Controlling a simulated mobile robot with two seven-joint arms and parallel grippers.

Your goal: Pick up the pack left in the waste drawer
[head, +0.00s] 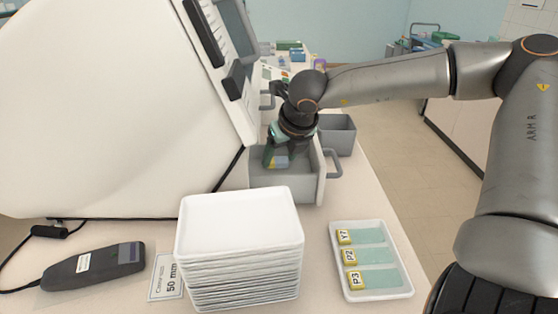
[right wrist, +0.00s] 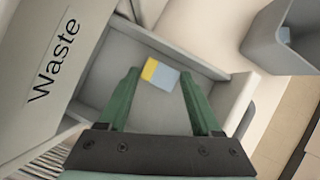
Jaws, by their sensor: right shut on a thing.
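The waste drawer (head: 265,181) stands pulled out from the white machine in the head view. Its grey interior and side wall (right wrist: 237,104) show in the right wrist view, beside a panel marked "Waste" (right wrist: 55,62). The small yellow and blue pack (right wrist: 161,74) lies between the green fingertips of my right gripper (right wrist: 160,76). In the head view the pack (head: 279,162) shows partly, just below the wrist, within the drawer opening. My right gripper (head: 273,158) reaches down into the drawer and is shut on the pack. My left gripper is not in view.
A grey open bin (head: 337,140) stands just behind the drawer. A stack of white trays (head: 240,225) stands in front of it. A tray with labelled slides (head: 407,290) lies at the right, and a dark handheld device (head: 95,270) at the left.

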